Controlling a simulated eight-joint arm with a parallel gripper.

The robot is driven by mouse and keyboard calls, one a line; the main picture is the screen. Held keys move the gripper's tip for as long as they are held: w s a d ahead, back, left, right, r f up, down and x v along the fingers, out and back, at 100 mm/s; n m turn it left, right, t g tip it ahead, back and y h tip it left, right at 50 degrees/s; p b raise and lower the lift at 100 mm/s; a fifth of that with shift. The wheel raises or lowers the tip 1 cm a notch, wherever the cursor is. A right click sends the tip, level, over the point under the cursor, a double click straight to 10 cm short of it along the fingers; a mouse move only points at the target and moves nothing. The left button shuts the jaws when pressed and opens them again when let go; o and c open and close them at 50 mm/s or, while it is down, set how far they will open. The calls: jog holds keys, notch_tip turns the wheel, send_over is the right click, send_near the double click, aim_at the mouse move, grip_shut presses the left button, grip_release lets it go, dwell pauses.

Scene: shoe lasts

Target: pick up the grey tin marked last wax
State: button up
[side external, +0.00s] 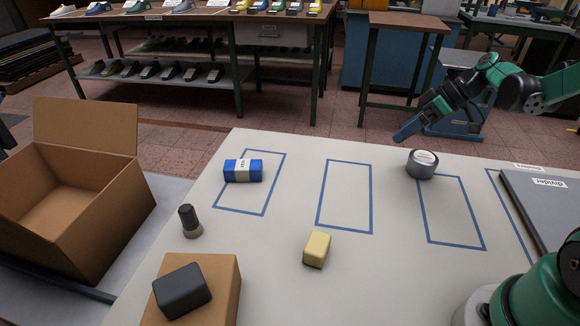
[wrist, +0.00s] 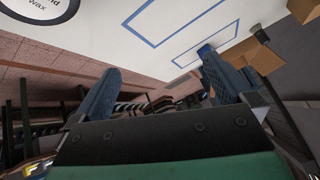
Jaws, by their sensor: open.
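The grey tin (side external: 422,165) is a short round can with a white label on top. It stands upright on the pale table, at the far-left corner of the third blue outline. In the wrist view the tin (wrist: 40,10) is cut off at the upper left, and its label reads "wax". My gripper (side external: 398,138) is open and empty, in the air beyond and slightly left of the tin, apart from it. Its two blue-grey fingers show spread in the wrist view (wrist: 160,72), with nothing between them.
A blue block with a white band (side external: 243,170), a yellow block (side external: 316,249) and a dark cylinder (side external: 190,221) stand on the table (side external: 275,225). A grey divider board (side external: 548,205) lies right of the tin. An open carton (side external: 110,215) is at left; a black block (side external: 182,290) tops a box.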

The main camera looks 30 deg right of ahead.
jog(key=n+t+y, duration=0.2)
send_over(424, 156)
jog(key=a, duration=0.1)
notch_tip(424, 156, down, 3)
jog(key=shift+a, duration=0.1)
jog(key=s+d+f, duration=0.1)
jog(key=s+d+f+n+t, duration=0.1)
jog(key=s+d+f+n+y, duration=0.1)
jog(key=d, duration=0.1)
jog(key=shift+d, duration=0.1)
jog(key=shift+s+d+f+n+t, duration=0.2)
jog(key=shift+s+n+t, duration=0.1)
jog(key=shift+n, duration=0.1)
jog(key=shift+a+f, duration=0.15)
jog(key=shift+x, duration=2.6)
jog(key=c, duration=1.2)
jog(key=shift+r, duration=0.2)
